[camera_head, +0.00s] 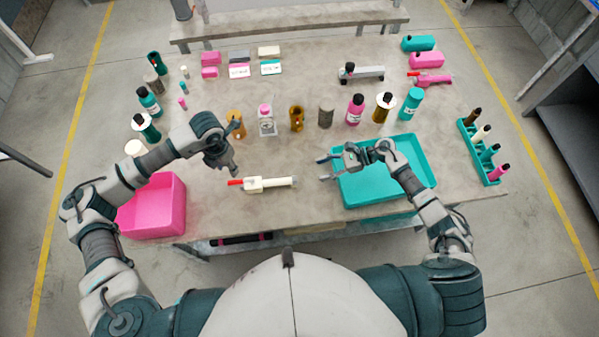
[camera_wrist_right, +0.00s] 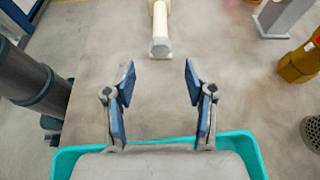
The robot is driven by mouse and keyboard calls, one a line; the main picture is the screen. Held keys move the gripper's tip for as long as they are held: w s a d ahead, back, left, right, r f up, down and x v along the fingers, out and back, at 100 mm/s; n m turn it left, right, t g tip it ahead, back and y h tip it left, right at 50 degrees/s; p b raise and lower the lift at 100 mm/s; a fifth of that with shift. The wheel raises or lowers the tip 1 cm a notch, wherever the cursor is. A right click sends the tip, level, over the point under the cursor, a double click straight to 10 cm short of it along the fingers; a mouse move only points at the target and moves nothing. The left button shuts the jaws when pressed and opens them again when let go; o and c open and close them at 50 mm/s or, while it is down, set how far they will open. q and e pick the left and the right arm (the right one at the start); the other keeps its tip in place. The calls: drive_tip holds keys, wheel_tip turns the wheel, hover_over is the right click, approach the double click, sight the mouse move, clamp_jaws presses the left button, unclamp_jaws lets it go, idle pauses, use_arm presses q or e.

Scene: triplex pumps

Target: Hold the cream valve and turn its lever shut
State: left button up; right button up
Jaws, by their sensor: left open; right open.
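The cream valve (camera_head: 268,184) lies on the table between my two grippers, its long axis running left to right. Its red lever (camera_head: 236,182) is at the left end and points left, about in line with the body. My left gripper (camera_head: 232,170) is above and just left of the valve, near the lever, open and apart from it. My right gripper (camera_head: 322,170) is open and empty to the right of the valve. In the right wrist view, the valve's right end (camera_wrist_right: 160,46) is ahead of the open fingers (camera_wrist_right: 160,85), with a gap between.
A teal tray (camera_head: 424,162) lies under my right forearm, and a pink bin (camera_head: 178,205) stands at the left. Several bottles and canisters, including an amber one (camera_head: 297,118), stand behind the valve. A teal rack (camera_head: 468,140) is at the right. The table around the valve is clear.

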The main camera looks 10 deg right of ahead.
sight(286, 180)
drive_tip(key=x, duration=1.7)
drive_tip(key=shift+a, duration=0.2)
clamp_jaws()
